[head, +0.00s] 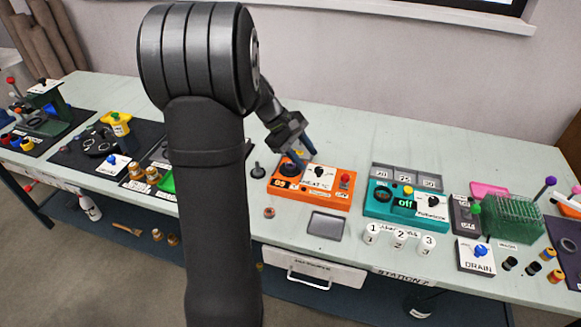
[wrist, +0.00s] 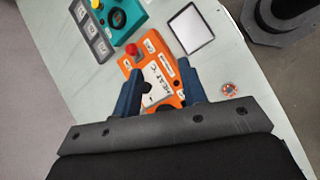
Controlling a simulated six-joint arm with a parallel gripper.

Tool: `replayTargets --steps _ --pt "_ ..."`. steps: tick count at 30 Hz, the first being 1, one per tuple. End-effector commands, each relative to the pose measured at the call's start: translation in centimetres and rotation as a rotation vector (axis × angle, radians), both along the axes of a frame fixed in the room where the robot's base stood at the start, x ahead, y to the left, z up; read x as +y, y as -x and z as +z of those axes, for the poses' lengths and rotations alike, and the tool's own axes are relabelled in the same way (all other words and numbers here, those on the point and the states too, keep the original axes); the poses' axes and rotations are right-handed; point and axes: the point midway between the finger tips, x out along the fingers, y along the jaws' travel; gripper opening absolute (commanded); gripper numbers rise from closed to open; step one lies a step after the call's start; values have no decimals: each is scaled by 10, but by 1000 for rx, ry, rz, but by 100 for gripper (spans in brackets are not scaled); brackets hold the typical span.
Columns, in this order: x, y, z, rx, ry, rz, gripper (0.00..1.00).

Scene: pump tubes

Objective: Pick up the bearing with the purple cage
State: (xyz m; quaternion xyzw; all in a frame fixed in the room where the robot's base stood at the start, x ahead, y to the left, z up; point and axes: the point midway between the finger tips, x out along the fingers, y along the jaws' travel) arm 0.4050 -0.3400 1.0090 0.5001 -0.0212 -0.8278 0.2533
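A small ring-shaped part (head: 269,212), orange-brown in colour, lies on the table in front of the orange device. My gripper (head: 304,153) is above the orange device. In the wrist view its blue fingers (wrist: 162,70) are apart with nothing held between them.
The orange device (head: 318,192) has a knob and a red button. A grey plate (head: 327,225) lies in front of it. A teal device (head: 390,211), white numbered cups (head: 399,240) and a green rack (head: 513,216) stand to the right.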

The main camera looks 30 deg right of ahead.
Motion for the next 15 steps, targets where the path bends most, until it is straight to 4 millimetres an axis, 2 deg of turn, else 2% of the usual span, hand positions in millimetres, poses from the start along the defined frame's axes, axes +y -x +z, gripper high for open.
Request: replayTargets --steps 1,3,11,15 --pt "0 0 0 0 0 0 49" --pt "0 0 0 0 0 0 58" --pt "0 -1 0 0 -4 3 58" --pt "-3 -10 -1 10 -62 51 58"
